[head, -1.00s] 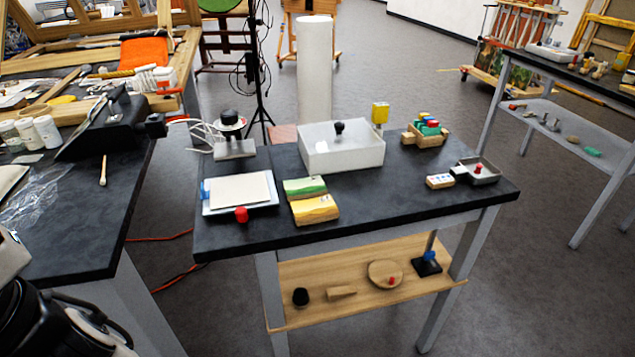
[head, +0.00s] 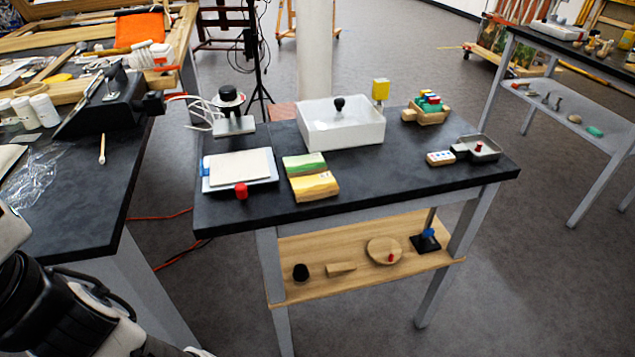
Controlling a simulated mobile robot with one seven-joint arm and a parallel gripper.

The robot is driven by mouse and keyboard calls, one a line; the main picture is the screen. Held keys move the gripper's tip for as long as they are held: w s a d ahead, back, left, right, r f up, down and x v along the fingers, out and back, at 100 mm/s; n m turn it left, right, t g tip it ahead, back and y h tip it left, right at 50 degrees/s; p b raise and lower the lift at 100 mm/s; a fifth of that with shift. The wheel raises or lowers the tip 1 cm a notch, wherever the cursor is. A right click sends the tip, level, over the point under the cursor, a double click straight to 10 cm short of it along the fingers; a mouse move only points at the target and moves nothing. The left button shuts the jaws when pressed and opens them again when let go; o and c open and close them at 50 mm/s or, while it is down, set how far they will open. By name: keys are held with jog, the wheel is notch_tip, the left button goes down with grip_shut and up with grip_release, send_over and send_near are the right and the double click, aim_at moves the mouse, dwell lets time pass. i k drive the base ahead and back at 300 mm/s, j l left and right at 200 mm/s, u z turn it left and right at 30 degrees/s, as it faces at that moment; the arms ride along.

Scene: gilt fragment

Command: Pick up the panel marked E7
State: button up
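I cannot read E7 on any piece. Part of my arm shows at the lower left, well apart from the table top. My gripper is not in view.
A white box (head: 342,133) with a black knob stands behind the painted panel. A wooden tray (head: 427,117) of coloured pieces and a grey tray (head: 484,151) are at right. A lower shelf (head: 345,283) holds small objects. Another cluttered bench (head: 75,205) stands left. Bare table top lies right of the panel.

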aim_at(320, 185)
jog(key=j+z, duration=0.15)
jog(key=z, duration=0.45)
jog(key=k+j+z, duration=0.1)
jog(key=j+z, duration=0.2)
jog(key=j, duration=0.2)
jog(key=k+j+z, duration=0.1)
jog(key=j+z, duration=0.15)
jog(key=j, duration=0.2)
jog(key=k+j, duration=0.1)
jog(key=j, duration=0.25)
jog(key=k+j+z, duration=0.1)
jog(key=j, duration=0.25)
jog(key=k+j, duration=0.15)
jog(key=j, duration=0.2)
jog(key=k+j, duration=0.15)
jog(key=j, duration=0.2)
jog(key=z, duration=0.05)
